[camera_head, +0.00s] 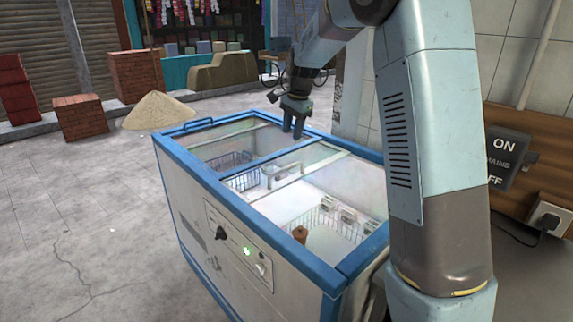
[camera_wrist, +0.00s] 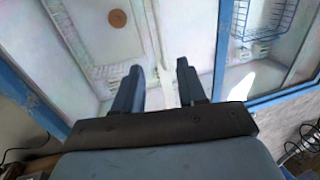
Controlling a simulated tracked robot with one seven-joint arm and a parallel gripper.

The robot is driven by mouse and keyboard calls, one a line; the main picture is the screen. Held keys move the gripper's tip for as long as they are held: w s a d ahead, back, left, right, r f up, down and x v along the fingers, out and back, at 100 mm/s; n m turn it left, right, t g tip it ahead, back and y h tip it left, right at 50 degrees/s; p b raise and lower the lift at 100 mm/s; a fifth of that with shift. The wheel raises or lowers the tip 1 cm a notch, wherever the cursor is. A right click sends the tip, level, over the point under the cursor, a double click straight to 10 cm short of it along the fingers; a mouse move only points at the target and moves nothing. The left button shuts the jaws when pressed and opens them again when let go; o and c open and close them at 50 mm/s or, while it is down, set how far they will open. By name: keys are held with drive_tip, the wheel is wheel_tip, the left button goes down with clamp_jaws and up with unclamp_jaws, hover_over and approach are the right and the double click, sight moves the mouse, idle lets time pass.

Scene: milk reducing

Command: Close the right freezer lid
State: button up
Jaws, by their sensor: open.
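A chest freezer (camera_head: 235,248) with a blue rim and sliding glass lids stands in the middle of the head view. A whitish lid edge with a pale handle (camera_head: 284,176) crosses its middle. The right lid appears slid left, with the right end uncovered, though the clear glass makes this hard to tell. My gripper (camera_head: 292,134) is over the freezer's far side, beyond the handle, pointing down. In the wrist view my gripper (camera_wrist: 160,68) is open and empty, above the freezer, with a pale strip (camera_wrist: 157,40) showing between and beyond its fingers. Contact is not clear.
Inside the freezer are wire baskets (camera_head: 243,178) and a brown round item (camera_head: 300,233). A wall with a wooden board (camera_head: 550,165) and switch sign is close on the right. Brick stacks (camera_head: 80,117) and a sand heap (camera_head: 158,110) lie left; the floor there is clear.

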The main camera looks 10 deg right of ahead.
sight(286, 168)
drive_tip(key=f, duration=0.4)
drive_tip(key=w+a+f, duration=0.1)
drive_tip(key=f, duration=0.4)
drive_tip(key=w+f, duration=0.1)
drive_tip(key=f, duration=0.3)
drive_tip(key=shift+w+a+f, duration=0.2)
drive_tip(key=shift+a+f, duration=0.1)
drive_tip(key=shift+f, duration=0.05)
clamp_jaws()
